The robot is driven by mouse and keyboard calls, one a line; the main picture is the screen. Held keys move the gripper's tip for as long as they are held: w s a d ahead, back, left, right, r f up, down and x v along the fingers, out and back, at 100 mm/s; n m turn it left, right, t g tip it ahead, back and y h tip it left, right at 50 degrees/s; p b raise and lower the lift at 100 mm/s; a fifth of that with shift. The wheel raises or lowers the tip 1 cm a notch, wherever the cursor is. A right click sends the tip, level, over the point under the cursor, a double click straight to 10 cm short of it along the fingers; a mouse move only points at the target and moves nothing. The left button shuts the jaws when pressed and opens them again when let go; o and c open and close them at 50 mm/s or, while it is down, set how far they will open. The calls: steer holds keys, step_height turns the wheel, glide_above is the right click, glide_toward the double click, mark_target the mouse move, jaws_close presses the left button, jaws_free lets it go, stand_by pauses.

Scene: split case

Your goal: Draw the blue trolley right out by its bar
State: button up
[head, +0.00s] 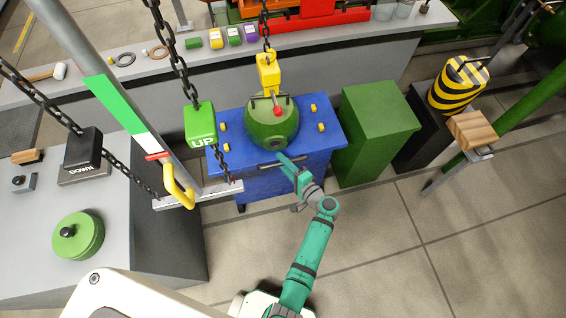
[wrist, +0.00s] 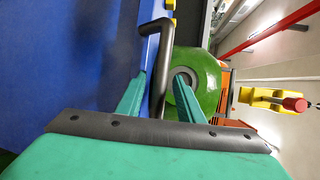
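The blue trolley (head: 327,142) stands in front of the grey bench, with a round green casing (head: 272,126) on its top. A dark bar (head: 267,166) runs along its front edge. My teal gripper (head: 291,166) is at this bar. In the wrist view the blue trolley (wrist: 70,55) fills the left side and the bar (wrist: 158,75) passes between my two fingers (wrist: 160,88). The fingers are open, with a gap showing beside the bar. Contact with the bar cannot be made out.
A yellow hook block (head: 268,72) on a chain hangs right over the casing. A green box (head: 375,135) stands close to the trolley's right. A grey post with a yellow handle (head: 180,188) and a green UP pendant (head: 199,126) are at left. Floor in front is clear beside my arm.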

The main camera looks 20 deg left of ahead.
steer(key=shift+c, duration=0.7)
jaws_close()
steer(key=s+d, duration=0.2)
steer(key=s, duration=0.1)
steer(key=shift+s+d, duration=0.15)
steer(key=shift+o, duration=0.7)
jaws_free()
steer(key=v, duration=1)
steer(key=shift+s+d, duration=0.2)
steer(key=shift+d, duration=0.15)
steer(key=shift+r, duration=0.1)
